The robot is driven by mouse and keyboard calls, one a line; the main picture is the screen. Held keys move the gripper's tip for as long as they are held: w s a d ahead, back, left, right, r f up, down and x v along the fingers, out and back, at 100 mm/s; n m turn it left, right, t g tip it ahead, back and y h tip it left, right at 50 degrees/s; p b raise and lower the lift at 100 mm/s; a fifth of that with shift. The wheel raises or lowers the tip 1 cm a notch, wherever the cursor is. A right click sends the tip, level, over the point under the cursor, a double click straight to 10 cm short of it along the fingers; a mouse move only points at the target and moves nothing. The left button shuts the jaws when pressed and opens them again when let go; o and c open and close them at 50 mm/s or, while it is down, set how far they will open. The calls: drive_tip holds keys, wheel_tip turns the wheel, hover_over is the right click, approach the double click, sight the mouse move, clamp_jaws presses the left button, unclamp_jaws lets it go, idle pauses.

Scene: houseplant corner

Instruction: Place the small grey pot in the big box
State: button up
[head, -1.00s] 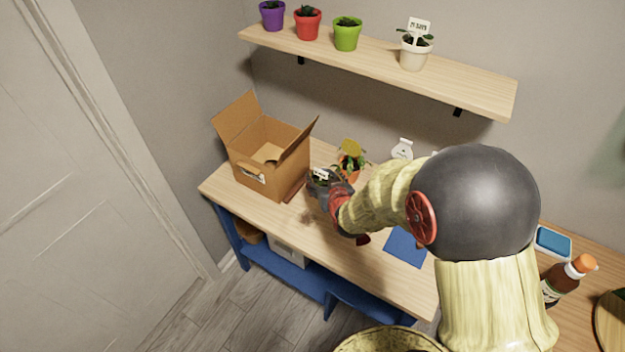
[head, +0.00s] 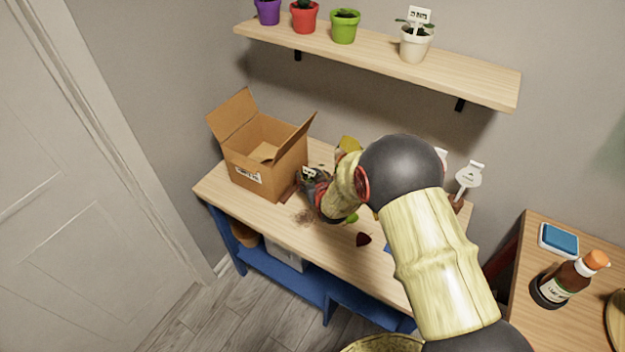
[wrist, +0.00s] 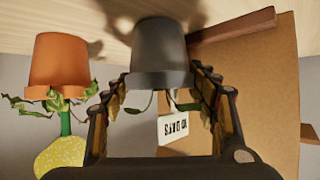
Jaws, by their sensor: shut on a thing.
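The small grey pot (wrist: 160,52) is between the fingers of my gripper (wrist: 160,88), which is shut on it. In the wrist view, which is upside down, the pot's base is close to the tabletop; I cannot tell if it touches. Leaves and a white label reading "SAND" show by its rim. In the head view my gripper (head: 316,190) is low over the table, just right of the big box, and mostly hides the pot. The big cardboard box (head: 262,160) stands open, flaps up, at the table's left end. Its side (wrist: 255,85) is beside the pot.
An orange pot (wrist: 60,60) with a plant stands on the pot's other side. A shelf (head: 380,55) with several potted plants is above. A bottle (head: 570,280) stands on the right-hand table.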

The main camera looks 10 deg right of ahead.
drive_tip(key=shift+f, duration=0.2)
drive_tip(key=o, duration=0.8)
drive_tip(key=shift+f, duration=0.15)
drive_tip(key=o, duration=0.4)
drive_tip(key=shift+o, duration=0.6)
